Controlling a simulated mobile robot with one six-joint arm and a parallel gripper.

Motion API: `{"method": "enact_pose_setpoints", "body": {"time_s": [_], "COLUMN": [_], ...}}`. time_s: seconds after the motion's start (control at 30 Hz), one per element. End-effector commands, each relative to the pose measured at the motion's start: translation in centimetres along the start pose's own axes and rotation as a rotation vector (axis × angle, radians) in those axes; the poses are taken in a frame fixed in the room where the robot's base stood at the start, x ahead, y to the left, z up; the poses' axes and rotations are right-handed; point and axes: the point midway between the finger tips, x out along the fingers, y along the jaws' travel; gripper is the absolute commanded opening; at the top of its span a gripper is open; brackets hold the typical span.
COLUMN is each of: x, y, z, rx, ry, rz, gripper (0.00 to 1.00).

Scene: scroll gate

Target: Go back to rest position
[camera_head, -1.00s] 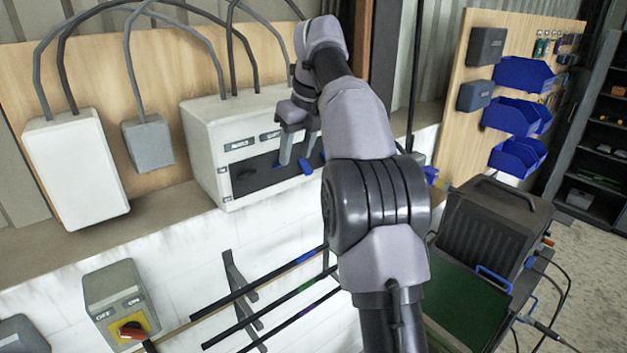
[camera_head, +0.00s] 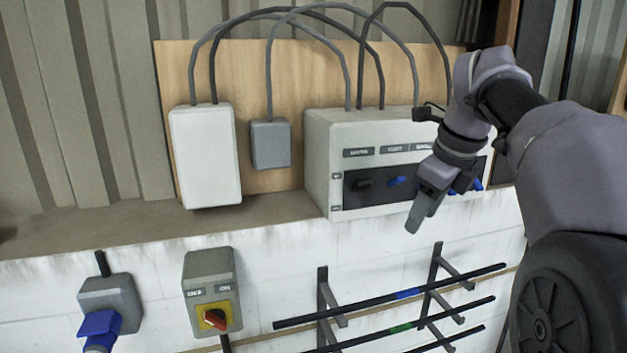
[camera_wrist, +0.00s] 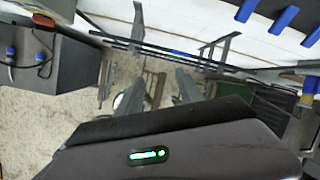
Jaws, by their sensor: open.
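My gripper (camera_head: 428,205) is in front of the right part of the white control box (camera_head: 318,160) in the head view. Its fingers point down and left, and it holds nothing that I can see. The box's dark panel carries a black knob and blue knobs (camera_head: 397,181); my gripper and wrist cover part of its right side. In the wrist view my gripper's fingers (camera_wrist: 160,85) stand apart, with floor and the rod rack beyond them.
Rods (camera_head: 380,303) lie on wall brackets below the box. A grey switch box (camera_head: 211,290) with a red knob and a blue-plugged socket (camera_head: 100,325) are at lower left. A white box (camera_head: 206,155) and a small grey box (camera_head: 270,144) are on the wooden board.

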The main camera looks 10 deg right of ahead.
Motion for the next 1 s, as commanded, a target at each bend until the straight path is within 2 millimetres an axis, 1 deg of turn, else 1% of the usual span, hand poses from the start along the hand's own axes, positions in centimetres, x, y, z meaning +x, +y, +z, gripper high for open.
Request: {"method": "enact_pose_setpoints", "body": {"time_s": [0.03, 0.07, 0.1, 0.17, 0.2, 0.27, 0.3, 0.37, 0.4, 0.5, 0.6, 0.67, 0.73, 1.0], "x": [5.6, 7.6, 10.1, 14.2, 16.8, 20.9, 23.6, 27.4, 29.6, 34.2, 37.0, 37.8, 38.0, 37.8], "y": [4.2, 6.5, 9.5, 14.0, 16.8, 20.8, 23.3, 26.6, 28.4, 31.9, 33.9, 34.5, 34.8, 34.7], "z": [-2.3, -3.2, -4.6, -7.1, -8.8, -11.8, -13.8, -16.8, -18.5, -22.0, -24.2, -24.9, -25.2, -25.1], "rx": [-0.195, -0.338, -0.524, -0.798, -0.969, -1.203, -1.348, -1.542, -1.653, -1.876, -2.015, -2.060, -2.085, -2.087], "ry": [-0.014, -0.025, -0.038, -0.056, -0.068, -0.082, -0.089, -0.096, -0.100, -0.100, -0.099, -0.097, -0.096, -0.095], "rz": [-0.005, -0.011, -0.020, -0.039, -0.054, -0.078, -0.096, -0.123, -0.141, -0.179, -0.205, -0.212, -0.217, -0.216], "gripper": [0.44, 0.44, 0.44, 0.44, 0.44, 0.44, 0.44, 0.44, 0.44, 0.44, 0.44, 0.44, 0.44, 0.44]}}
